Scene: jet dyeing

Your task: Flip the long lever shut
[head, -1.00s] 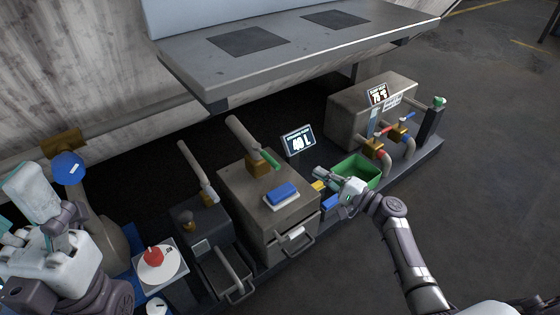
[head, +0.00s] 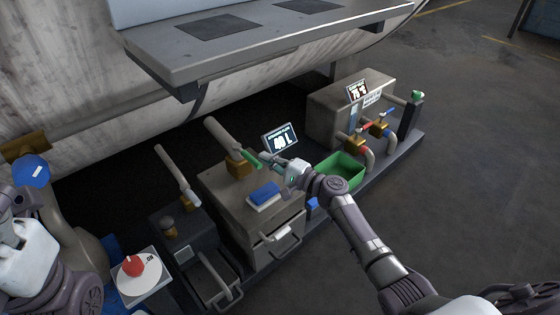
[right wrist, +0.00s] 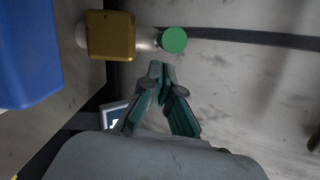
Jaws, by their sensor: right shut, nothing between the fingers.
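The long lever (head: 252,159) is a green-ended handle on a brass valve body (head: 238,169), on the pipe above the grey box in the middle of the head view. In the right wrist view the lever's round green end (right wrist: 174,40) shows beside the brass block (right wrist: 110,36). My right gripper (head: 270,160) is shut and empty, its fingertips close to the green end. In the right wrist view the shut fingertips (right wrist: 161,72) sit just below that end, with a small gap visible. My left gripper is partly cut off at the left edge; its fingers are not clear.
A blue block (head: 264,192) lies on the grey box (head: 225,188). A display (head: 282,141) stands behind my right gripper. A green bin (head: 340,172) is to the right, near the brass valves (head: 379,129). A red knob (head: 132,265) sits on a pale plate at lower left.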

